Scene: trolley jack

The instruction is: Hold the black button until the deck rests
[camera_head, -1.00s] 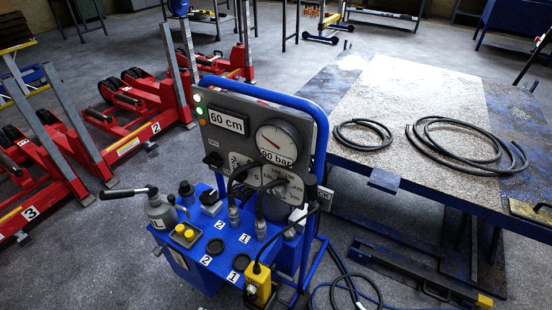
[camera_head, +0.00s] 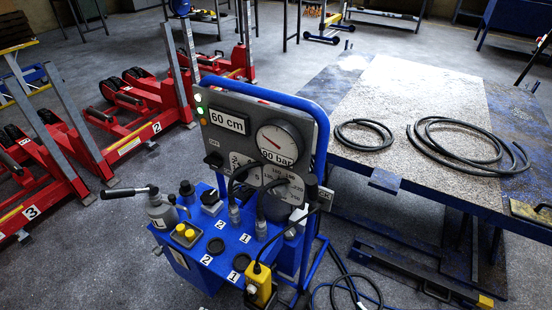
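A blue hydraulic console (camera_head: 228,239) stands at the centre front with a grey gauge panel (camera_head: 233,150). Two round black pieces, a left one (camera_head: 215,246) and a right one (camera_head: 241,262), sit on its top beside labels 2 and 1; I cannot tell which, if either, is the black button. A yellow pendant (camera_head: 261,286) hangs at the front. The display (camera_head: 228,121) reads 60 cm; the gauge (camera_head: 279,144) is marked 90 bar. The blue-framed deck (camera_head: 395,97) stands raised at right. Neither gripper is in view.
Black hoses, a small coil (camera_head: 364,134) and a larger one (camera_head: 470,146), lie on the deck. Red numbered jacks (camera_head: 128,136) stand at left. A handled lever (camera_head: 127,192) sticks out left of the console. Cables trail on the floor in front of the deck.

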